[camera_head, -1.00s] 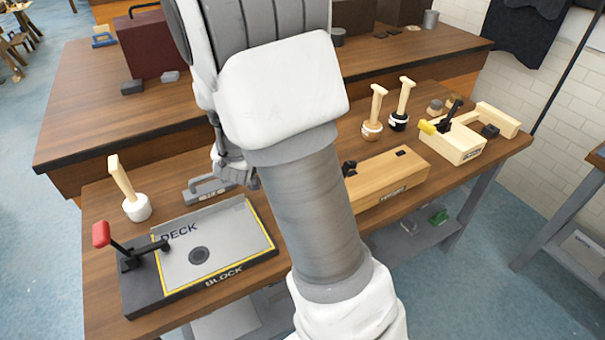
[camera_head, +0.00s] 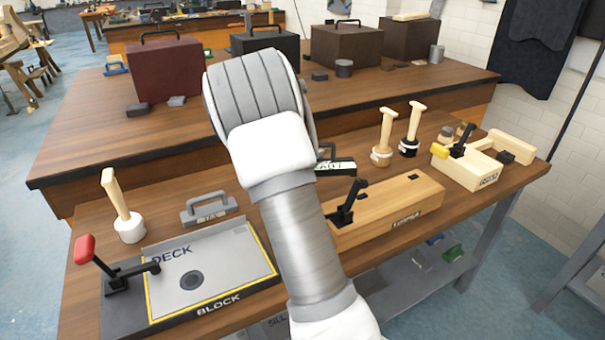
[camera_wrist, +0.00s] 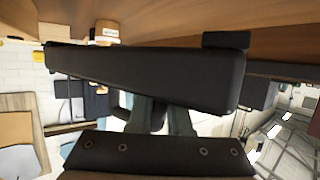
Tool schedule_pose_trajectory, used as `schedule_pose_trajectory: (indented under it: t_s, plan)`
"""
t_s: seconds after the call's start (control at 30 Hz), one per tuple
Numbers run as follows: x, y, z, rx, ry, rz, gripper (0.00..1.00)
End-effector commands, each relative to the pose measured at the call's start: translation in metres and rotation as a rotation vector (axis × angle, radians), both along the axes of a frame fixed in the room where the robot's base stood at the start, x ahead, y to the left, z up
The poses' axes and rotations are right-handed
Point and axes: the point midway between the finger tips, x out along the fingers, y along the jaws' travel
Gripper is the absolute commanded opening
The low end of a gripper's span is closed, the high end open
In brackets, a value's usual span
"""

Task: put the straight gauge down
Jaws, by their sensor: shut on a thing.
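My gripper (camera_wrist: 160,118) shows in the wrist view, its two fingers shut on a long dark bar (camera_wrist: 140,76), which I take to be the straight gauge. The bar lies across the picture, with brown wood beyond it. In the head view my arm hides the gripper. A black handled piece with a pale label (camera_head: 335,166) shows just right of my arm, partly hidden by it; I cannot tell whether this is the held bar. A grey handled piece (camera_head: 209,210) rests on the bench behind the DECK plate.
The DECK block (camera_head: 195,275) with a red-handled clamp (camera_head: 86,250) is at front left. A wooden-handled mallet (camera_head: 122,208) stands behind it. A long wooden block (camera_head: 395,207) with a black clamp is right of my arm. Two wooden-handled tools (camera_head: 396,135) stand behind it.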

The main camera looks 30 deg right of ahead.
Motion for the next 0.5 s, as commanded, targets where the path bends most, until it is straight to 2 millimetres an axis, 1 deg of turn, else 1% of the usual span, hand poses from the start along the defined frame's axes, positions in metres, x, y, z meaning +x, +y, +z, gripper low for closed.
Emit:
schedule_pose_trajectory:
  t_s: [0.03, 0.1, 0.2, 0.37, 0.5]
  plan:
    - [0.011, 0.007, -0.009, -0.001, 0.000, 0.004, 0.00]
    - [0.021, 0.012, -0.015, -0.002, 0.000, 0.003, 0.00]
    - [0.030, 0.018, -0.021, -0.003, -0.002, 0.000, 0.00]
    - [0.035, 0.021, -0.028, -0.001, -0.001, 0.000, 0.00]
    - [0.034, 0.021, -0.049, -0.001, 0.002, 0.001, 0.00]
